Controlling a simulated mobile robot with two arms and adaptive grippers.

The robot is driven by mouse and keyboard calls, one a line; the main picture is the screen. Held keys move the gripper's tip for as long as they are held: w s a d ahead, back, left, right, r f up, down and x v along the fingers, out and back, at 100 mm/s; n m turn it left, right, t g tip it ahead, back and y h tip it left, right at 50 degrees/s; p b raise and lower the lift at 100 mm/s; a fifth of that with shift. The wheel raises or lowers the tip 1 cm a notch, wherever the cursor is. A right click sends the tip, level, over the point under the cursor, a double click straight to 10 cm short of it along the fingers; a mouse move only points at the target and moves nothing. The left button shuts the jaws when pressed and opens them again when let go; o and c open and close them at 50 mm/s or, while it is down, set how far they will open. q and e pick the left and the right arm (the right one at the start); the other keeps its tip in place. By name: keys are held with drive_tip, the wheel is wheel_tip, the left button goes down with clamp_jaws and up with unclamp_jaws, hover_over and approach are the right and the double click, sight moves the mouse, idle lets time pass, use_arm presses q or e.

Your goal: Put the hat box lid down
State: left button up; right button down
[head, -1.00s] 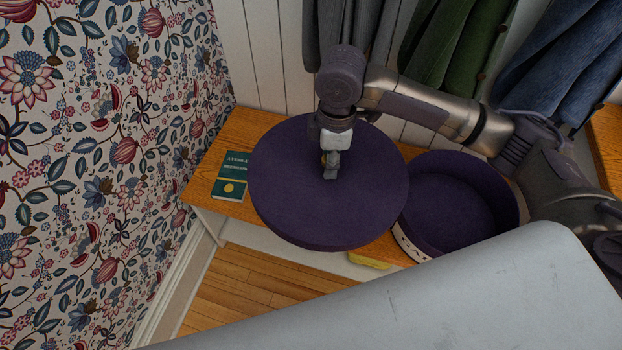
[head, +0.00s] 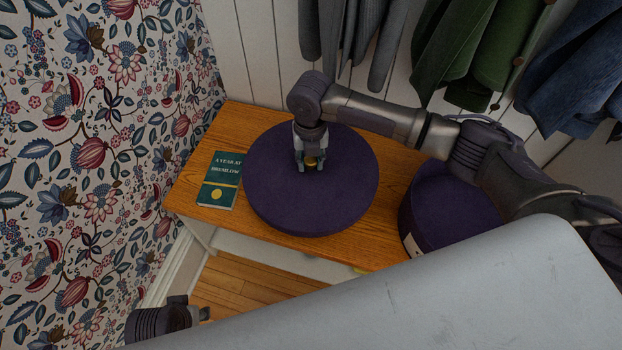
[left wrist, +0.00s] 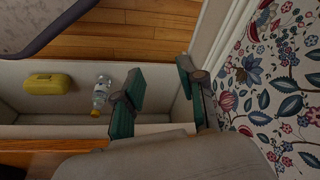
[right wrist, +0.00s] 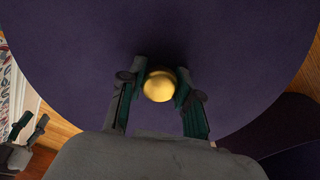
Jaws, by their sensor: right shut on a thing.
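The hat box lid (head: 310,195) is a round dark purple disc with a gold knob (right wrist: 158,86). It lies level at the wooden bench top (head: 265,118), right of the green book; I cannot tell whether it touches the wood. My right gripper (head: 311,168) is over its middle, shut on the knob, with a finger on each side in the right wrist view (right wrist: 160,88). The open purple hat box (head: 452,215) stands to the right, partly hidden by my right arm. My left gripper (left wrist: 165,95) is open and empty, low in front of the bench.
A green book (head: 219,182) lies close to the lid's left side. Patterned wallpaper (head: 90,150) bounds the left. Coats (head: 470,60) hang behind. A yellow case (left wrist: 47,84) and a bottle (left wrist: 101,92) lie low in the left wrist view.

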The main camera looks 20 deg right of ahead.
sight(310, 159)
use_arm(q)
wheel_tip(310, 159, up, 6)
drive_tip(key=b, duration=0.1)
drive_tip(key=shift+s, duration=0.35)
use_arm(e)
drive_tip(key=shift+f, duration=3.15)
use_arm(q)
drive_tip(key=shift+a, duration=0.1)
use_arm(e)
drive_tip(key=c, duration=0.8)
unclamp_jaws()
drive_tip(key=shift+f, duration=0.1)
use_arm(q)
drive_tip(key=shift+r, duration=0.15)
use_arm(e)
drive_tip(key=shift+r, duration=0.25)
wheel_tip(310, 159, up, 11)
drive_tip(key=p, duration=0.2)
drive_tip(key=shift+f+p, duration=0.2)
drive_tip(key=shift+p, duration=0.1)
use_arm(q)
wheel_tip(310, 159, down, 11)
use_arm(e)
drive_tip(key=shift+r, duration=0.6)
